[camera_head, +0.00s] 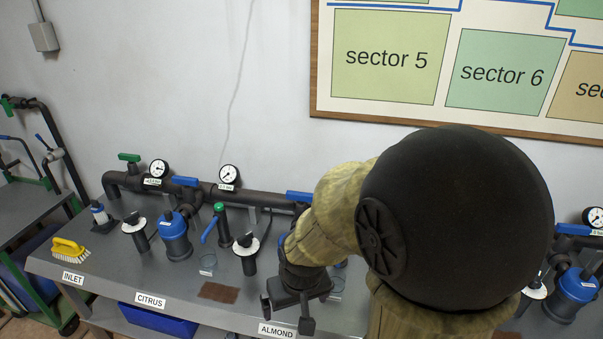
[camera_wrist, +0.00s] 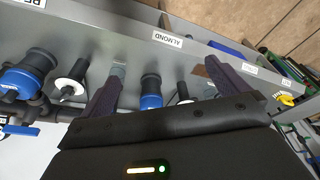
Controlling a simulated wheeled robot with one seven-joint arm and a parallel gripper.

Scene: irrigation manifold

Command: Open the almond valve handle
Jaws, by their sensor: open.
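The ALMOND label (camera_head: 278,331) is on the bench's front edge, and it also shows in the wrist view (camera_wrist: 167,39). Behind it in the head view, a blue handle (camera_head: 298,196) sits on the black pipe, partly covered by my arm; it appears to be the almond valve handle. In the wrist view I cannot make out this handle; my gripper body covers that area. My gripper (camera_head: 288,314) is above the front of the bench, in front of and apart from the blue handle. Its fingers (camera_wrist: 164,68) are spread with nothing held between them.
A blue filter (camera_wrist: 150,93) stands beyond the fingers in the wrist view. The citrus group has a blue handle (camera_head: 185,181), a blue filter (camera_head: 175,238) and a green-topped riser (camera_head: 219,208). A yellow brush (camera_head: 69,248) lies at left. A brown patch (camera_head: 218,293) lies near the front edge.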

